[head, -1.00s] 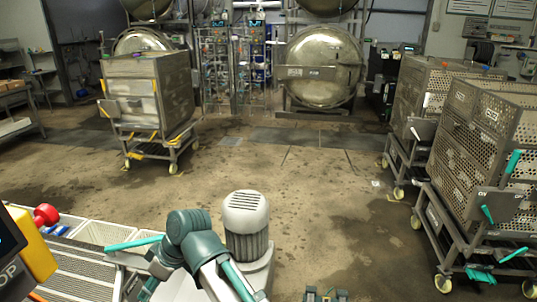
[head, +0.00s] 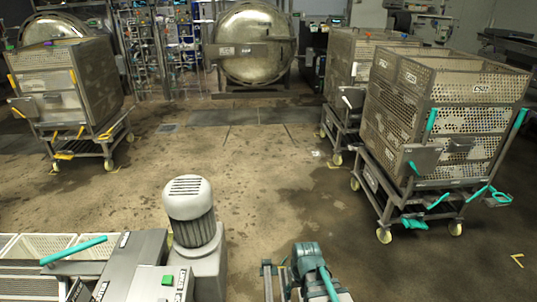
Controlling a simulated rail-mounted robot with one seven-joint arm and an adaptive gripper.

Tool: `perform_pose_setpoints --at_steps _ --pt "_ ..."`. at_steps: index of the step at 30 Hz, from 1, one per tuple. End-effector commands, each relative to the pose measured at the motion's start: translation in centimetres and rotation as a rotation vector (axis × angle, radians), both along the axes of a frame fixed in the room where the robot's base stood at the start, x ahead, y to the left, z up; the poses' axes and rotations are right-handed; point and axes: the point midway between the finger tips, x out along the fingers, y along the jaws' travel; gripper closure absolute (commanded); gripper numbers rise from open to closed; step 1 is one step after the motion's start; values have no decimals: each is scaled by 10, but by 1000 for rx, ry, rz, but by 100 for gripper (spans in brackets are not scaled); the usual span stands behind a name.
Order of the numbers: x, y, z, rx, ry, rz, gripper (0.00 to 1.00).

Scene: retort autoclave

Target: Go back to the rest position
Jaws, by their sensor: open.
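My gripper is not in view; the end of the arm is cut off or hidden.
A ribbed grey motor (head: 190,208) stands left of my arm, beside a grey housing with a green button (head: 167,280). Perforated basket trolleys stand at right (head: 445,125), with another trolley at left (head: 68,85). A round autoclave door (head: 253,45) is at the back. The middle floor is clear.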

Motion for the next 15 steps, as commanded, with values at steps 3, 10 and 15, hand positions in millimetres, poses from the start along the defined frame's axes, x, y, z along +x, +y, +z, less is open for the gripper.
perform_pose_setpoints --at_steps 3,10,15 --pt "-14 -39 -18 -31 21 -98 59" --pt "-41 -80 -50 -72 72 -207 59" --pt "-70 -79 -79 -78 141 -202 59"
